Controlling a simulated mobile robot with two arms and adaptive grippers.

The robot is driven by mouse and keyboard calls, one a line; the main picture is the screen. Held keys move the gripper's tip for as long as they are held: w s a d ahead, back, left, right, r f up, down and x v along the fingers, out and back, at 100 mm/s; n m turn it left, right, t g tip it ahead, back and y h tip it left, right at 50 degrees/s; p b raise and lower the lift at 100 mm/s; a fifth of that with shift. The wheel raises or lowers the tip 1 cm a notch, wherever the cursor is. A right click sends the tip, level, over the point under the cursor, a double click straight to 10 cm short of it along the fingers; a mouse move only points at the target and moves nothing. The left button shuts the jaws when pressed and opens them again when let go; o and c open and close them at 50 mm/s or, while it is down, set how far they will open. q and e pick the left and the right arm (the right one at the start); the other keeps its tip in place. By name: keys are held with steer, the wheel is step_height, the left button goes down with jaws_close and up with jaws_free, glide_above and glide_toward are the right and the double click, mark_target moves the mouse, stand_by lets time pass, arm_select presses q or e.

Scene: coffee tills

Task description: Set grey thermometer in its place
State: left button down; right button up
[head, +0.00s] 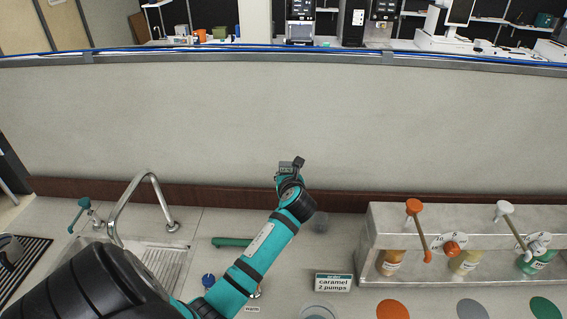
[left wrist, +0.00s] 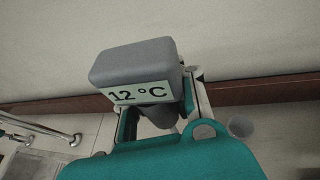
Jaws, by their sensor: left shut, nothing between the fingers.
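The grey thermometer (left wrist: 135,62) is a rounded block whose pale display reads "12 °C". It fills the upper middle of the left wrist view, and its grey lower part narrows down behind the display. In the head view its small grey block (head: 286,167) shows at the tip of my left arm. My left gripper (head: 292,172) is shut and right at the thermometer, above the back of the counter. In the left wrist view the fingers (left wrist: 162,112) lie close around its lower part, but their contact is hidden. My right gripper is not in view.
A sink tap (head: 137,200) stands at the left. A clear cup (head: 320,222) stands beside my arm. A syrup pump rack (head: 455,220) and a "caramel 2 pumps" sign (head: 333,283) are at the right. A low wall (head: 200,125) closes the counter's back.

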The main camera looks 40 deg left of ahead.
arm_select(q)
step_height(320, 180, down, 5)
steer(key=shift+a+r+b, duration=0.1)
steer(key=shift+b, duration=0.65)
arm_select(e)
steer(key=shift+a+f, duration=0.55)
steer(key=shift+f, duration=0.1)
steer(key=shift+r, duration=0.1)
arm_select(q)
steer(key=shift+p, duration=0.5)
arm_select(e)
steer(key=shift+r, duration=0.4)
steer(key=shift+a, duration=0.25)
